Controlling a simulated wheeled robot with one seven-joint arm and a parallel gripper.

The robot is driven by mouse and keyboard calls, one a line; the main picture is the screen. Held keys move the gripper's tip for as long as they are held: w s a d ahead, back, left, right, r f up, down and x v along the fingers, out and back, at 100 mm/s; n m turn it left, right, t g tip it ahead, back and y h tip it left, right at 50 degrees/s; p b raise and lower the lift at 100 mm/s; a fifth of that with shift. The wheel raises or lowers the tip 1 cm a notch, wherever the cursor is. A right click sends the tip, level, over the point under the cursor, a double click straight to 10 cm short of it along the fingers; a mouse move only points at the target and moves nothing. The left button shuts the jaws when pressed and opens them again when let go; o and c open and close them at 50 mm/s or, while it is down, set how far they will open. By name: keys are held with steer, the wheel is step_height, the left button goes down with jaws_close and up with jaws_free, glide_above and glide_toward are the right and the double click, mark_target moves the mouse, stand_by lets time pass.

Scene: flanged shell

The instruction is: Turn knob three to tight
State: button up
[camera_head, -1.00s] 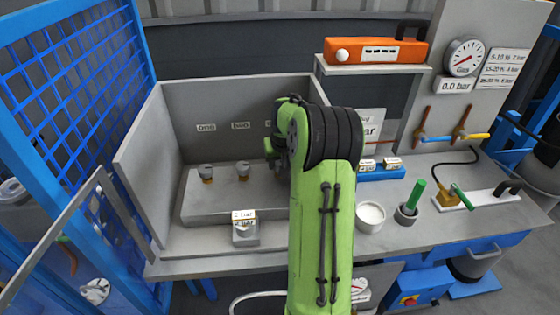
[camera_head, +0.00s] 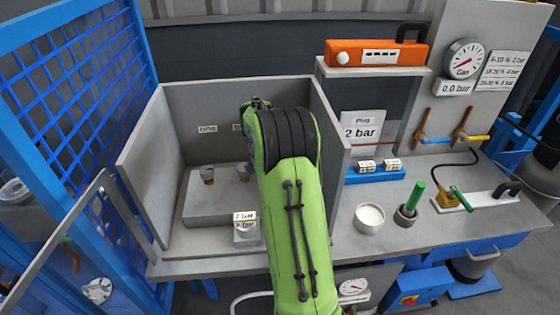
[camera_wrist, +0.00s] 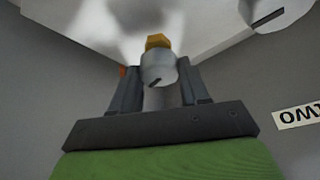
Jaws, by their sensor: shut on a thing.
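In the wrist view my gripper (camera_wrist: 160,78) has its two dark fingers on either side of a round grey knob (camera_wrist: 158,66) with a short dark slanted mark. This looks like knob three, since the upside-down label "two" (camera_wrist: 300,114) stands at the right. The gripper is shut on it. A brass-coloured part (camera_wrist: 158,41) shows just past the knob. Another grey knob with a dark mark (camera_wrist: 265,14) is at the top right, probably knob two.
Grey side walls (camera_head: 140,165) enclose the block. A small labelled block (camera_head: 245,228) stands in front. On the right are a "Plug 2 bar" sign (camera_head: 362,132), a blue holder (camera_head: 376,174), a white bowl (camera_head: 369,217) and a gauge reading 0.0 bar (camera_head: 463,59).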

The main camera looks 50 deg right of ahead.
steer(key=shift+w+m+g+p, duration=0.1)
steer(key=shift+m+g+p, duration=0.35)
steer(key=shift+m, duration=0.65)
steer(key=o, duration=1.1)
steer(key=shift+c, duration=0.2)
steer(key=p+v, duration=0.3)
steer(key=v, duration=1.2)
steer(key=shift+a+r, duration=0.25)
steer(key=shift+r, duration=0.1)
